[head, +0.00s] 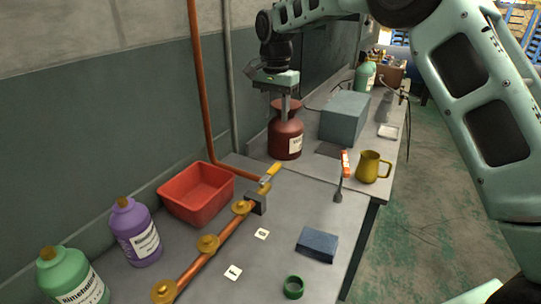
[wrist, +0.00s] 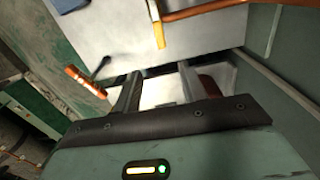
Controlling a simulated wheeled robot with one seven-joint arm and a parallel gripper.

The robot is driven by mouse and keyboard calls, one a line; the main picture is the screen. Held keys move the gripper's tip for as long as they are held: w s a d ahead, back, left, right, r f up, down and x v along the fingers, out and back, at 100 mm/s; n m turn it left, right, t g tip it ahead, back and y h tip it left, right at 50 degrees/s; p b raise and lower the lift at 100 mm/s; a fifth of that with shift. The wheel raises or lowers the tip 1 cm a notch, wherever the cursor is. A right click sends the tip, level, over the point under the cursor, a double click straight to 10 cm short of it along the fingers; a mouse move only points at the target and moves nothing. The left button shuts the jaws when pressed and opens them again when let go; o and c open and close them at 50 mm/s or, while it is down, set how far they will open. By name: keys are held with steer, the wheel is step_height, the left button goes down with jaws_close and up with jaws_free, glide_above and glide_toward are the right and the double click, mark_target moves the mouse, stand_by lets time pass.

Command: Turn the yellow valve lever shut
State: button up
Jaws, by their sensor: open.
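The yellow valve lever (head: 272,171) sits at the far end of the copper pipe (head: 225,235) on the bench, slanting up and to the right above a dark valve block (head: 257,203). The lever also shows near the top of the wrist view (wrist: 157,27). My gripper (head: 285,117) points down beyond the lever, over the bench, and overlaps the red jar's mouth in the head view. Its fingers (wrist: 161,72) are apart and empty in the wrist view. The lever is beyond the fingertips and not between them. I cannot tell whether the gripper touches the jar.
The red jar (head: 286,141) stands beyond the lever. A red bin (head: 196,193) is left of the pipe. A yellow mug (head: 373,167), an orange-handled tool (head: 345,163) and a blue block (head: 317,245) are to the right. A grey box (head: 344,116) stands farther back.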

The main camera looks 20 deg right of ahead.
mark_target(275, 167)
step_height(275, 167, down, 17)
steer(key=p, duration=0.3)
stand_by(0.3)
jaws_close()
